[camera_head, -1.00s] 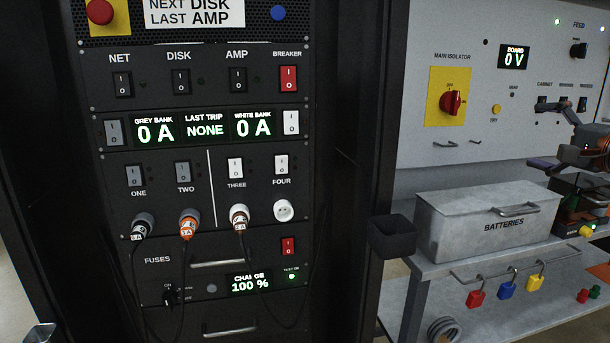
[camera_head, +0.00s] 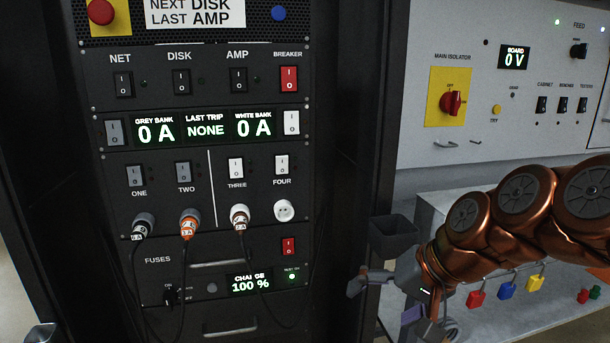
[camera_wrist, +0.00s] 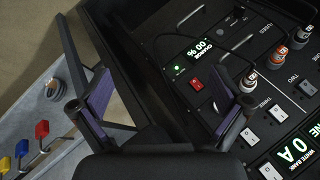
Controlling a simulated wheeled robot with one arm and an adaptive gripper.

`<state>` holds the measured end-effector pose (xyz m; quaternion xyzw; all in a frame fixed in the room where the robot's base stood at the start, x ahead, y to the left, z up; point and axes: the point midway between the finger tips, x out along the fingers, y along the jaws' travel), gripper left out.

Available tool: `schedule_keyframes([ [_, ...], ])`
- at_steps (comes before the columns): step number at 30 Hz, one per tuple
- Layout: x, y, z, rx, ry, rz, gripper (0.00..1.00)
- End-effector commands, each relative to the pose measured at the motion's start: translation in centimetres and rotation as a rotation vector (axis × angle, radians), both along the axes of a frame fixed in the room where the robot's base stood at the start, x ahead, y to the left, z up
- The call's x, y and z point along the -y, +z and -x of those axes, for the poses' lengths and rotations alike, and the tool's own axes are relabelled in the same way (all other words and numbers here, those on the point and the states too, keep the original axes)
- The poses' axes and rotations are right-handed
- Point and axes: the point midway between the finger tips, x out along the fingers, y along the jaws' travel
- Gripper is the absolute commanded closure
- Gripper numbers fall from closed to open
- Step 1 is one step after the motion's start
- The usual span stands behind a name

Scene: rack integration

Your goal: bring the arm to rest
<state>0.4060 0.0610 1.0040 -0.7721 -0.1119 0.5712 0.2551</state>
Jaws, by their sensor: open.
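My copper-coloured arm (camera_head: 500,220) reaches in from the right in the head view, in front of the bench. My gripper (camera_head: 385,303) hangs at its end, low beside the right edge of the dark rack (camera_head: 345,190). In the wrist view my gripper (camera_wrist: 163,108) has its two purple-padded fingers spread wide apart. Nothing is between them. The rack's lower panels show behind the right finger, and floor and bench show behind the left one.
The rack has switches, a red breaker (camera_head: 288,79) and three plugged cables; socket four (camera_head: 284,210) is empty. A dark open bin (camera_head: 392,238) is close above my gripper. Padlocks (camera_head: 506,289) hang on the bench. My arm hides most of the batteries box (camera_head: 430,205).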

Motion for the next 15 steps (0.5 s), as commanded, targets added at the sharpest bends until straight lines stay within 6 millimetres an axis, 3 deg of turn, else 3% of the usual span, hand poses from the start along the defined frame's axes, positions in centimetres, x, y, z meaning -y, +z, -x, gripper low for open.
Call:
schedule_keyframes([
  [3,-0.3,-5.1,5.6,-0.125,0.095,0.143,0.00],
  [6,0.6,-8.3,9.6,-0.214,0.151,0.245,0.00],
  [15,3.9,-13.3,18.0,-0.408,0.239,0.426,0.00],
])
